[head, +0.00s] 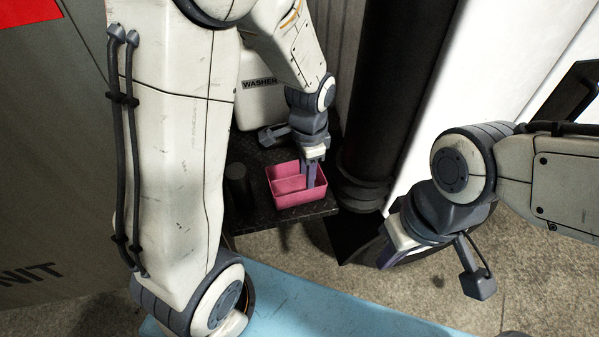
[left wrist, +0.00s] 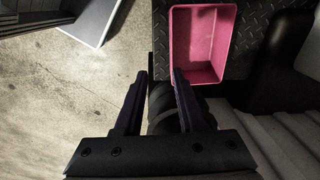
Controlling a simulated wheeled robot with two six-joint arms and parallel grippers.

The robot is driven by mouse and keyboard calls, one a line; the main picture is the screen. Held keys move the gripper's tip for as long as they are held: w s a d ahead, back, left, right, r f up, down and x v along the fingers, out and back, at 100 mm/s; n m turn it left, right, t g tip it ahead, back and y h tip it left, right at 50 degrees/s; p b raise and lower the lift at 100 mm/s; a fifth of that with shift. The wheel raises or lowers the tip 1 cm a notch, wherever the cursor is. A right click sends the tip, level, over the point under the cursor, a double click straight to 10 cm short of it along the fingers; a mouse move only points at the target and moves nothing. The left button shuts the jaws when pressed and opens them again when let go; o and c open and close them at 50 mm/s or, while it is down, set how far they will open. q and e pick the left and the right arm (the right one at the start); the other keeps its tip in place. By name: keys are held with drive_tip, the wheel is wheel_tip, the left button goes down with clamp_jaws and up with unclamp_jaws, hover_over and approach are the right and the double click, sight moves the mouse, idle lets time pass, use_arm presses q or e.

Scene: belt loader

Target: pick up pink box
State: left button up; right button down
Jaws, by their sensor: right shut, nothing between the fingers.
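The pink box (head: 284,199) is an open, empty-looking tray on a dark tread-plate shelf (head: 243,218). My left gripper (head: 312,182) points down at the box's right part in the head view, its fingers covering some of the box. In the left wrist view its fingers (left wrist: 161,72) are apart with nothing held between them. The pink box also shows there (left wrist: 203,45), up and to the right, with the right fingertip overlapping its lower left corner. I cannot tell whether that finger touches the box. My right gripper (head: 388,258) is shut and empty, away at the right.
A black cylinder (head: 238,187) stands left of the box on the shelf. A white container marked WASHER (head: 262,100) is behind it. A thick black column (head: 392,85) rises close to the right. A blue surface (head: 310,302) lies in front; bare floor (head: 515,265) is at the right.

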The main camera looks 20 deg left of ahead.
sight(302, 193)
use_arm(q)
drive_tip(key=f, duration=0.2)
drive_tip(key=w+a+f, duration=0.1)
drive_tip(key=f, duration=0.2)
drive_tip(key=a+f+p, duration=0.1)
drive_tip(key=f, duration=0.1)
drive_tip(key=shift+w+f, duration=0.3)
drive_tip(key=shift+f, duration=0.05)
drive_tip(key=f, duration=0.4)
drive_tip(key=shift+w+d+f+p, duration=0.1)
drive_tip(key=shift+w+f+p, duration=0.1)
drive_tip(key=shift+p, duration=0.2)
drive_tip(key=shift+r, duration=0.1)
clamp_jaws()
idle(0.6)
